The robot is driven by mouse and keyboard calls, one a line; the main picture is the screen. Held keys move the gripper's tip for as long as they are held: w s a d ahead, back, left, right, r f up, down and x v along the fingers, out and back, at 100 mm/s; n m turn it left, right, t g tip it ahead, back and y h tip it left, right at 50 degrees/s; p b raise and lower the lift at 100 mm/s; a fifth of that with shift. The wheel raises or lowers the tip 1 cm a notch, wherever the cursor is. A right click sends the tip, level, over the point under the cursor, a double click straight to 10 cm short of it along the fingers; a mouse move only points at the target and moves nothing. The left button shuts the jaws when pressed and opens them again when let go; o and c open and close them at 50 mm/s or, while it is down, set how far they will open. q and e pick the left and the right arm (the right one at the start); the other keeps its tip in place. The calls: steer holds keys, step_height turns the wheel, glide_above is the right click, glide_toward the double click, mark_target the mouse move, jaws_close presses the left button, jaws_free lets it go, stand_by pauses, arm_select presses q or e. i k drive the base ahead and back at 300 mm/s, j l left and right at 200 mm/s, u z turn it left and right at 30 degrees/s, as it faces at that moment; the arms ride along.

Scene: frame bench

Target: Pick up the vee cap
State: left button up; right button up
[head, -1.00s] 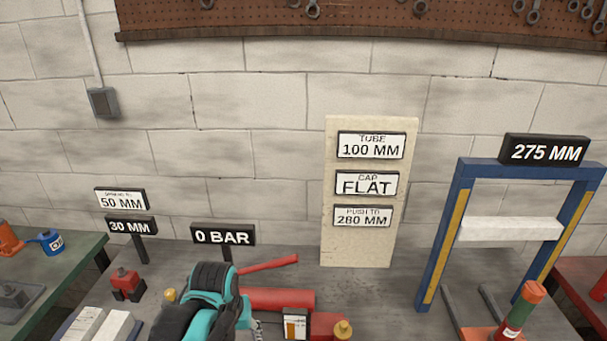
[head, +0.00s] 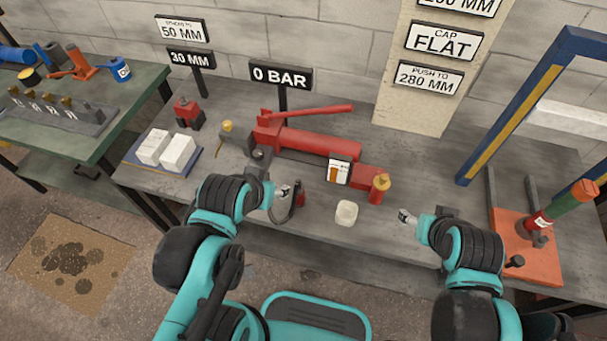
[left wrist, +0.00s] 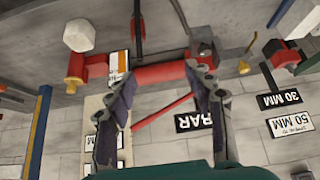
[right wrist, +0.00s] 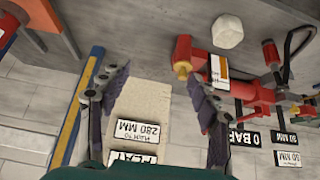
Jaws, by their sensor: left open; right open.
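I cannot tell for certain which part is the vee cap. Small dark-and-brass parts stand in a grey labelled rack (head: 62,110) on the green side table at the left of the head view; they are too small to make out. A small red part with a dark forked base (head: 187,112) stands on the grey bench below the 30 MM sign. My left gripper (head: 284,190) is open and empty in front of the red pump (head: 318,143). My right gripper (head: 405,216) is open and empty, right of a pale faceted block (head: 346,212).
White blocks lie on a blue tray (head: 132,157) at the bench's left. A blue press frame (head: 515,118) and an orange base (head: 527,250) with a green-red cylinder occupy the right. A gap separates the bench from the green table (head: 135,92).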

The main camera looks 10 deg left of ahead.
mark_target(584, 191)
steer(key=k+j+z, duration=0.1)
steer(key=z, duration=1.45)
steer(key=k+l, duration=0.05)
